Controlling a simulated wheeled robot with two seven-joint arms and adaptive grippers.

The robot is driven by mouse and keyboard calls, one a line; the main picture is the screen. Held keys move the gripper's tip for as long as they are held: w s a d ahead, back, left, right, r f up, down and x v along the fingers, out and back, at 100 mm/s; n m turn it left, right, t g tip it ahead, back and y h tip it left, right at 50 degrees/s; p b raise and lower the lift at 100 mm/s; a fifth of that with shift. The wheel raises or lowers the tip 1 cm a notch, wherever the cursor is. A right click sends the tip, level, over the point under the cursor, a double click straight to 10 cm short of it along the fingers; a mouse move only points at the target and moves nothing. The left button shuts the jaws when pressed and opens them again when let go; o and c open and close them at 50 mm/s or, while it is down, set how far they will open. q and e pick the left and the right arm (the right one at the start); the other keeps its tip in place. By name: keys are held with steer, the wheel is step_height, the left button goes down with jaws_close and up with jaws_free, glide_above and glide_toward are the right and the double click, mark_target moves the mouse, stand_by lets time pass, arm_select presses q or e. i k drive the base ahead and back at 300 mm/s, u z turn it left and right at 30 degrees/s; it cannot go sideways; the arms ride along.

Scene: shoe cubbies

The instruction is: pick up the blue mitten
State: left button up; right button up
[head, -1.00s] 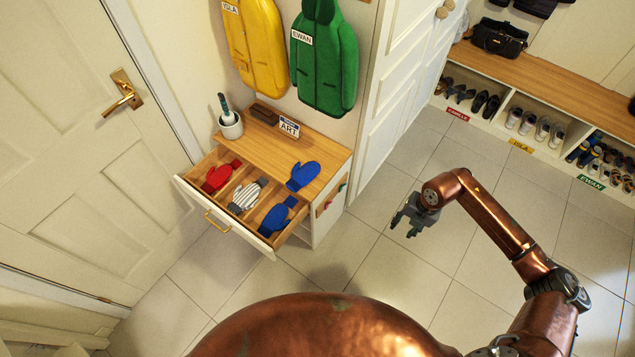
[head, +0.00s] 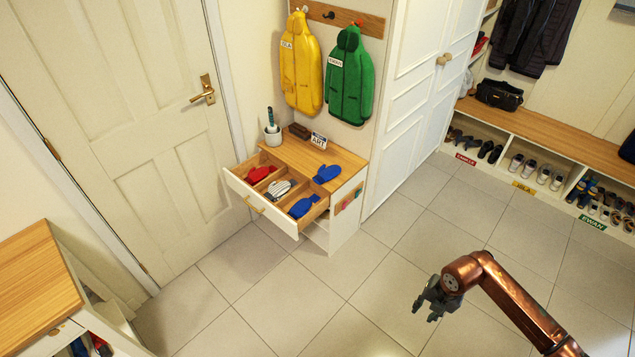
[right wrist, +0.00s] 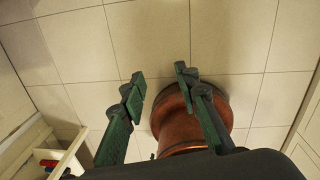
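Two blue mittens show in the head view. One blue mitten (head: 326,174) lies on the wooden top of the small cabinet (head: 341,157), near its front right corner. The other blue mitten (head: 303,206) lies in the right compartment of the open drawer (head: 262,208). My right gripper (head: 433,303) is above the tiled floor, to the right of the cabinet and well apart from both mittens. In the right wrist view its fingers (right wrist: 160,85) are spread with nothing between them. My left gripper is out of view.
The drawer also holds a red mitten (head: 260,174) and a striped mitten (head: 279,188). A cup (head: 273,136) and an ART sign (head: 318,140) stand on the cabinet top. A wood-topped unit (head: 38,290) is at lower left. The tiled floor (head: 300,290) before the cabinet is clear.

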mark_target(323, 176)
steer(key=u, duration=0.9)
steer(key=i, duration=2.8)
steer(key=z, duration=1.25)
